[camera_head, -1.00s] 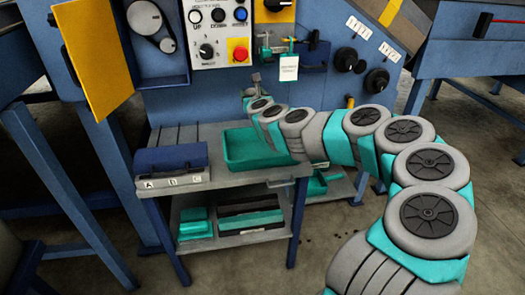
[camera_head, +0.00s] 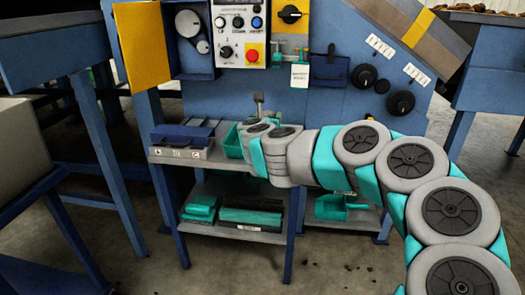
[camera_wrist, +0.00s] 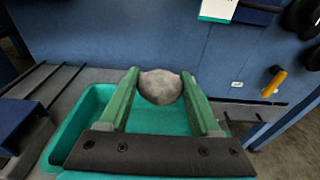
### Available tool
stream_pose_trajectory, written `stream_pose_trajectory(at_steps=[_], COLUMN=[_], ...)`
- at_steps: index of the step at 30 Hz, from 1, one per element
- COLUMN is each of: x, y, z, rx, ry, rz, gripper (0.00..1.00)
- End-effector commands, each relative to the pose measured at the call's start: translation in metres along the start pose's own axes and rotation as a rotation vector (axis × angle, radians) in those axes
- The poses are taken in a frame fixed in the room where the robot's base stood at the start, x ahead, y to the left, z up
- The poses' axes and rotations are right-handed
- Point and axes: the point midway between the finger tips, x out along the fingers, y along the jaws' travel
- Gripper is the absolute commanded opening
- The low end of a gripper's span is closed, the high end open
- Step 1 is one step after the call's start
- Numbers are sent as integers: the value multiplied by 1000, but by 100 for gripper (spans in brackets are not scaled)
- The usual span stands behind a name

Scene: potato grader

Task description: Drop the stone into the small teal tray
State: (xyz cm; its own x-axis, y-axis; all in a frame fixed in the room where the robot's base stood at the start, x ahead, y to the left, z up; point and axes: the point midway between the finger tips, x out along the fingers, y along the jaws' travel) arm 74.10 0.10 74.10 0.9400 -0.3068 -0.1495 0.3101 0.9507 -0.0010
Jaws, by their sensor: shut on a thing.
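My gripper (camera_wrist: 160,73) has green fingers shut on a grey, roundish stone (camera_wrist: 160,90), held near the fingertips in the wrist view. A teal tray (camera_wrist: 62,138) lies behind and below the fingers there; the stone looks held above it, though the exact height is unclear. In the head view this tray (camera_head: 232,142) is on the bench top, largely hidden by my arm. A smaller teal tray (camera_head: 331,209) is lower, to the right, on a low shelf. The stone cannot be made out clearly in the head view.
The grey bench (camera_head: 215,162) carries a dark blue box (camera_head: 182,136) with A, B, C labels at its left. A blue machine with a control panel (camera_head: 240,35) rises behind. Floor in front is open.

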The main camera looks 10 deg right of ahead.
Motion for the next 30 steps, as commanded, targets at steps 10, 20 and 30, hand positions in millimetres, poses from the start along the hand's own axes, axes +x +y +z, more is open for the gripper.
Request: stream_pose_trajectory(at_steps=[10,20,30], x=[5,9,9], y=[0,0,0], z=[-32,-58,-57], rx=[-1,-1,0], ry=[1,1,0], rz=[1,1,2], gripper=[5,5,74])
